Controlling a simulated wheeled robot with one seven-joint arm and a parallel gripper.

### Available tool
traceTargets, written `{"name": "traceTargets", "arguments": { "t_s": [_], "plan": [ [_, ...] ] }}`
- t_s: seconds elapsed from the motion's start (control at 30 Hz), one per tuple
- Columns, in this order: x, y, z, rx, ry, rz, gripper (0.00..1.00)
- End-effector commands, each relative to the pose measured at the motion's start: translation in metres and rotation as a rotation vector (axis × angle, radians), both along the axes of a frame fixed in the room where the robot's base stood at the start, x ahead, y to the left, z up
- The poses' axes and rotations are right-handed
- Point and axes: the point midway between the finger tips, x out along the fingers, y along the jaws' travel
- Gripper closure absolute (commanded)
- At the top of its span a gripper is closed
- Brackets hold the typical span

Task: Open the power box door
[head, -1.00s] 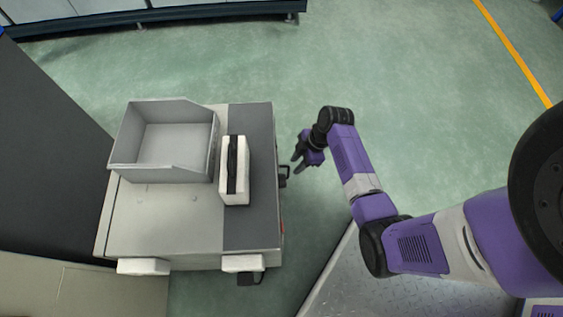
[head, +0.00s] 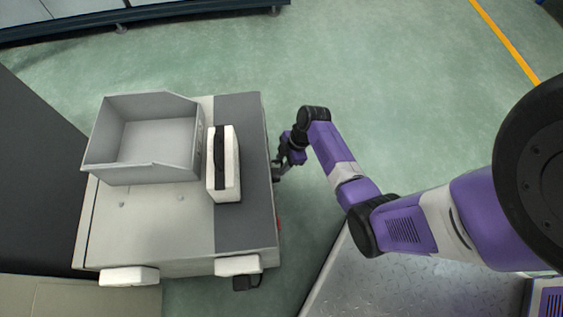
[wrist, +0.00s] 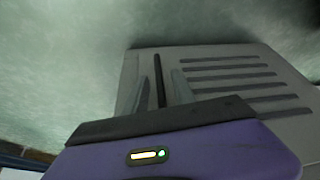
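The power box (head: 150,225) is a grey cabinet in the left half of the head view. Its right side faces my gripper (head: 277,171), which is at that side near the upper right edge. The wrist view shows a grey panel (wrist: 225,60) with dark vent slots, which looks like the door. A dark upright bar (wrist: 159,75), likely its handle, stands between the two fingers of my gripper (wrist: 161,90). The fingers are apart, one on each side of the bar. I cannot tell whether they touch it. The panel looks shut.
On top of the box are an open grey bin (head: 150,170) and a white block with a black strip (head: 231,165). A metal plate (head: 370,280) lies at the lower right. Green floor (head: 400,90) is clear beyond my arm.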

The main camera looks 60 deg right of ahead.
Motion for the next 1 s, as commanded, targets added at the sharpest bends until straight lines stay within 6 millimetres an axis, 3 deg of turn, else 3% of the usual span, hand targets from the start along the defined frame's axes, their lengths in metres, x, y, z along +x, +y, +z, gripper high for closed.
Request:
{"name": "traceTargets", "arguments": {
  "t_s": [0.1, 0.27, 1.0],
  "plan": [
    [0.0, 0.0, 0.0003, 0.0, 0.0, 0.0, 0.7],
    [0.0, 0.0, 0.0003, 0.0, 0.0, 0.0, 1.0],
    [-0.0002, 0.0, 0.0003, 0.0, 0.0, 0.0, 1.0]
  ]
}}
